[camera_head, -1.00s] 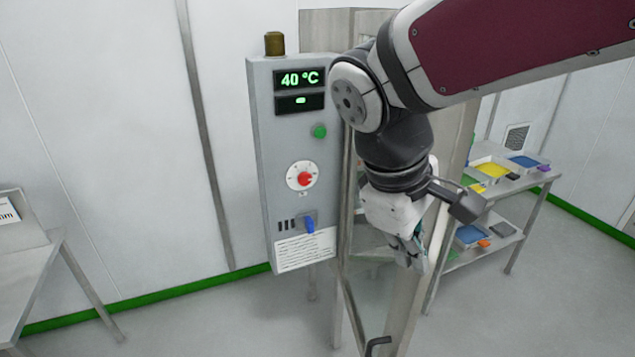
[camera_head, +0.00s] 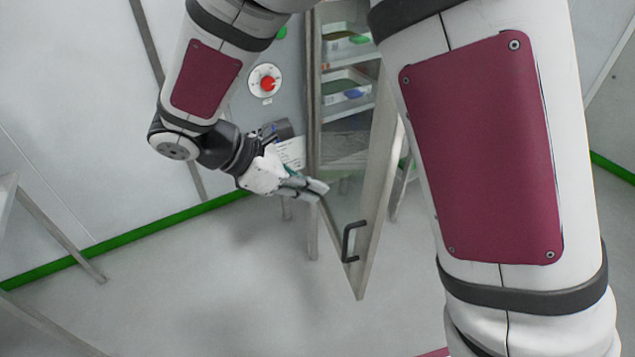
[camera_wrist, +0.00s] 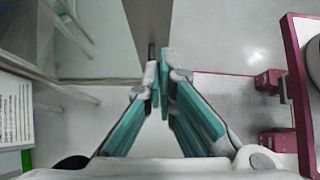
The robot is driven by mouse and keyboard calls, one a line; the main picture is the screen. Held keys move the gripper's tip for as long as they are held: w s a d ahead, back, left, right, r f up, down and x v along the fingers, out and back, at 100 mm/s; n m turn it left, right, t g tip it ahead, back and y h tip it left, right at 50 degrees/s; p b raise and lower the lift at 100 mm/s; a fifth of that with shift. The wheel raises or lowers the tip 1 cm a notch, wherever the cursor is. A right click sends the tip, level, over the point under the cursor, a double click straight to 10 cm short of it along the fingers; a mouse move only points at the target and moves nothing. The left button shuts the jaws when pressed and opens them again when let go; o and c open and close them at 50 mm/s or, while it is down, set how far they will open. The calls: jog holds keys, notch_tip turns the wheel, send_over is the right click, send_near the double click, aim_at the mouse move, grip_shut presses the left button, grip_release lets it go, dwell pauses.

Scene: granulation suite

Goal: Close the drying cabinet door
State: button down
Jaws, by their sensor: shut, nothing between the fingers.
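The drying cabinet door (camera_head: 380,190), a glass panel in a metal frame, stands ajar in the head view, its free edge swung out towards me. Its dark bar handle (camera_head: 348,241) is low on the frame. Trays show on shelves inside the cabinet (camera_head: 316,100). My gripper (camera_head: 322,190) is shut and empty. Its tips overlap the door's glass, left of and above the handle; I cannot tell whether they touch. A dark piece shows just beyond the tips.
The control panel (camera_head: 240,105) with its red knob (camera_head: 265,82) stands left of the opening, partly behind my arm. A metal table (camera_head: 50,230) is at the left edge. The floor (camera_head: 220,290) in front is clear.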

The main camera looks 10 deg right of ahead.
jog(key=p, duration=0.1)
send_near(373, 205)
notch_tip(373, 205, down, 3)
jog(key=shift+d+p, duration=0.75)
jog(key=shift+d, duration=1.05)
